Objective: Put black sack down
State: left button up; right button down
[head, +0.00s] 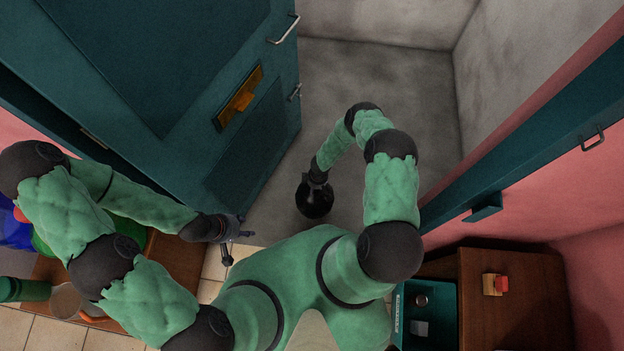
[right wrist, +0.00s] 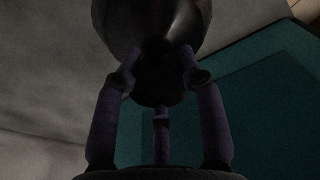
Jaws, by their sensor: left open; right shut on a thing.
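The black sack (head: 315,201) hangs below my right gripper (head: 318,177), over the grey floor in the doorway in the head view. My right gripper is shut on the sack's neck. In the right wrist view the dark, glossy sack (right wrist: 150,24) fills the top middle, with the fingers of my right gripper (right wrist: 158,85) around its narrow part. I cannot tell whether the sack touches the floor. My left gripper (head: 232,240) is open and empty, beside the lower end of the teal door.
A large teal door (head: 250,150) with metal handles stands open at the left. The grey floor (head: 400,85) beyond is clear, with walls behind. A wooden cabinet (head: 520,310) and a teal box (head: 440,325) stand at the lower right. A cluttered wooden table (head: 170,262) is at the left.

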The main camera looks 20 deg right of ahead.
jog(key=shift+w+d+f+b, duration=0.75)
jog(key=shift+d+f+b, duration=0.3)
jog(key=shift+b, duration=0.3)
jog(key=shift+w+d+f+b, duration=0.75)
jog(key=shift+d+f+b, duration=0.25)
jog(key=shift+f+b, duration=0.25)
jog(key=shift+w+d+f+b, duration=0.75)
jog(key=shift+d+f+b, duration=0.25)
jog(key=shift+b, duration=0.4)
jog(key=shift+w+d+f+b, duration=0.15)
jog(key=shift+d+f+b, duration=0.05)
jog(key=shift+f+b, duration=0.25)
notch_tip(320, 180, down, 3)
jog(key=shift+r+b, duration=0.15)
jog(key=shift+b, duration=0.65)
jog(key=c, duration=0.8)
grip_release()
jog(key=shift+a, duration=0.1)
jog(key=shift+o, duration=0.2)
